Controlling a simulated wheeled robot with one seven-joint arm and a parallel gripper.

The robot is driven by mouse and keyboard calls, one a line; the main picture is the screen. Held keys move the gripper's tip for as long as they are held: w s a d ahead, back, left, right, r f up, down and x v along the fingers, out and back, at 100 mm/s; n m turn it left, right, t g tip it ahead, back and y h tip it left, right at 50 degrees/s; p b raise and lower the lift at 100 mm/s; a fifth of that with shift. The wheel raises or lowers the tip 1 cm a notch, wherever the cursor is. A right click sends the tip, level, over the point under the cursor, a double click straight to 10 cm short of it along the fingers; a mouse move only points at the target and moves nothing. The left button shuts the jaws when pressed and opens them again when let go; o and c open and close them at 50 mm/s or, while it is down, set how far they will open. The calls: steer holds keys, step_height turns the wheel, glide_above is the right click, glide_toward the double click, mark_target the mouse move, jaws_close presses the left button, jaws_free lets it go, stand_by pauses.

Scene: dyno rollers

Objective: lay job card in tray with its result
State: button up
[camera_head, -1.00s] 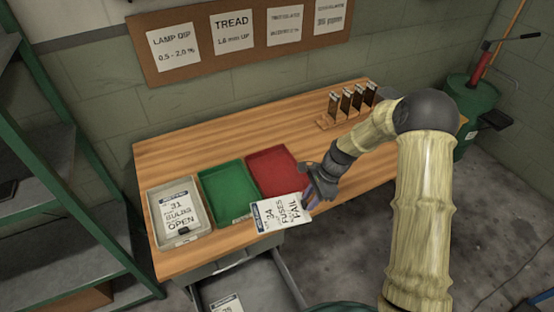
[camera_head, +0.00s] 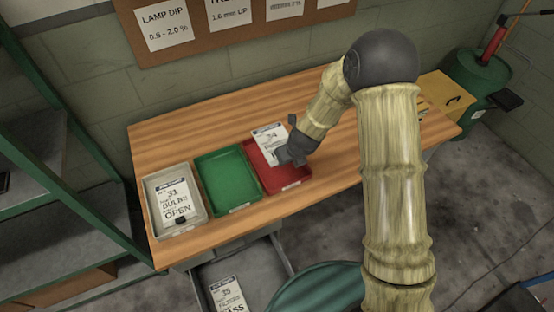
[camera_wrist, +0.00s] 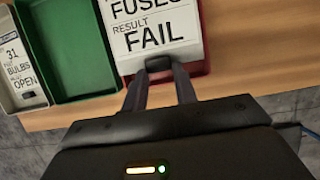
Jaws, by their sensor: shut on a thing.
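A white job card (camera_head: 268,138) numbered 34 shows in the head view. In the wrist view the same job card (camera_wrist: 153,32) reads "FUSES", "RESULT FAIL". My gripper (camera_head: 287,155) is shut on the card's near edge, at a dark clip or tab (camera_wrist: 158,63). The card is over the red tray (camera_head: 290,176); the red tray's edge also shows in the wrist view (camera_wrist: 203,62). I cannot tell whether the card touches the tray floor. The green tray (camera_head: 224,178) is empty. The grey tray (camera_head: 191,219) holds a card (camera_head: 174,203) reading "31 BULBS OPEN".
The trays stand in a row on the wooden bench (camera_head: 180,125). An open drawer (camera_head: 204,284) below holds card 35 (camera_head: 228,295). Green shelving (camera_head: 85,150) stands at left. A yellow box (camera_head: 445,97) is at the bench's right end, by a green drum (camera_head: 478,78).

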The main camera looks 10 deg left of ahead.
glide_above(286, 178)
steer(key=s, duration=0.1)
steer(key=shift+s+d+f, duration=0.1)
steer(key=shift+d+f, duration=0.15)
steer(key=shift+f, duration=1.2)
steer(key=shift+d+f, duration=0.2)
steer(key=shift+f, duration=1.25)
steer(key=shift+f+p, duration=0.35)
steer(key=shift+f, duration=1.75)
steer(key=o, duration=1)
steer(key=shift+c, duration=0.2)
